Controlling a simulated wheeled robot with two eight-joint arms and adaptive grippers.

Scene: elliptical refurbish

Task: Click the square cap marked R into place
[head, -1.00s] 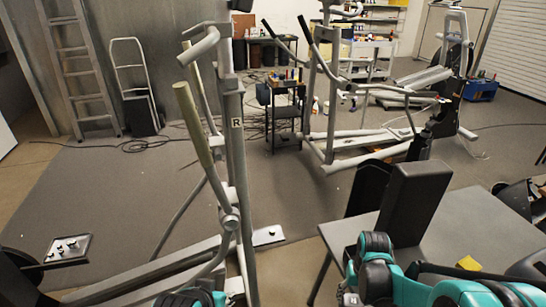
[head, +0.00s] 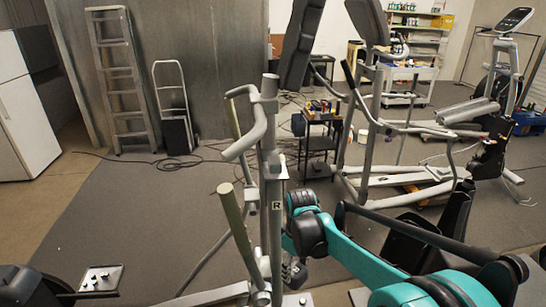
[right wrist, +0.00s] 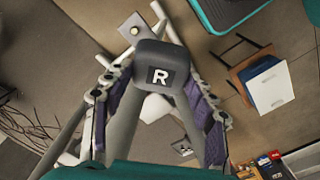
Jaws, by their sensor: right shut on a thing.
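The square dark grey cap (right wrist: 162,68) shows in the right wrist view, with a white R on a dark label. My right gripper (right wrist: 162,60) is shut on it, a purple-padded finger on each side. Grey tubes run close below the cap; I cannot tell whether it touches any. In the head view my right gripper (head: 292,272) is low beside the near elliptical's grey upright (head: 270,150), partly hidden. The cap cannot be made out there. A small R label (head: 277,206) is on the upright.
A small tray with loose parts (head: 101,278) is at the lower left. The handlebars (head: 247,137) stand near my right arm. A second elliptical (head: 400,170) and a dark stand with bottles (head: 320,130) are behind. The grey mat (head: 130,220) at left is mostly clear.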

